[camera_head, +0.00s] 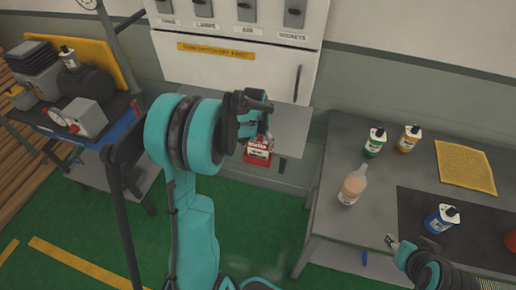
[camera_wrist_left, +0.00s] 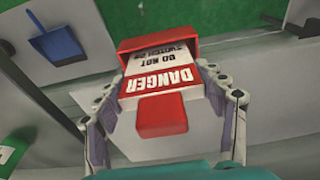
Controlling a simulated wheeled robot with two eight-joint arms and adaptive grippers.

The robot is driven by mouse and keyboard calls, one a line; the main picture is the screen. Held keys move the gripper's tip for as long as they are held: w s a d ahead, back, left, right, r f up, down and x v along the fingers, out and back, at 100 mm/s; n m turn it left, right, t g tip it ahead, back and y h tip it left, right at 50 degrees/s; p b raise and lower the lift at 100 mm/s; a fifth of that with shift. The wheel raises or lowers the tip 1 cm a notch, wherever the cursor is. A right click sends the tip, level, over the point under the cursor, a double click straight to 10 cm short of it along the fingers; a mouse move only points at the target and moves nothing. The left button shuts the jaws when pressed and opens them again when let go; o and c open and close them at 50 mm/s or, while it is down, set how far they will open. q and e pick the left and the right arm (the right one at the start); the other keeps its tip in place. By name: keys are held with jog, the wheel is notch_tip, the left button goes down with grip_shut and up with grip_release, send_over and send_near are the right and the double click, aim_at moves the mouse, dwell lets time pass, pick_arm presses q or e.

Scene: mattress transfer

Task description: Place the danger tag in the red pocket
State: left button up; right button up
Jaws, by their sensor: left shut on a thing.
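The danger tag (camera_wrist_left: 160,78) is a red and white card with "DANGER" lettering, and a red block (camera_wrist_left: 161,116) shows at its near end. My left gripper (camera_wrist_left: 168,100) is shut on the tag, with one finger on each side. The red pocket (camera_wrist_left: 150,43) lies just beyond the tag, whose far end overlaps its opening. I cannot tell how deep it sits. In the head view, the tag (camera_head: 258,145) hangs below my left gripper (camera_head: 262,130), in front of the cabinet. My right gripper (camera_head: 398,246) is over the right table, and its finger opening is unclear.
The white cabinet (camera_head: 210,65) has several switches and a grey ledge (camera_head: 298,118). The right table (camera_head: 325,210) holds several bottles, a yellow cloth (camera_head: 464,165) and a dark mat (camera_head: 415,208). A cluttered cart (camera_head: 75,105) stands left. A blue dustpan (camera_wrist_left: 58,45) shows in the wrist view.

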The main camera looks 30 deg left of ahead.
pick_arm(q)
jog(key=shift+w+f, duration=0.1)
jog(key=shift+f, duration=0.7)
jog(key=shift+r, duration=0.1)
jog(key=o, duration=1.2)
jog(key=shift+f, duration=0.2)
jog(key=shift+r, duration=0.1)
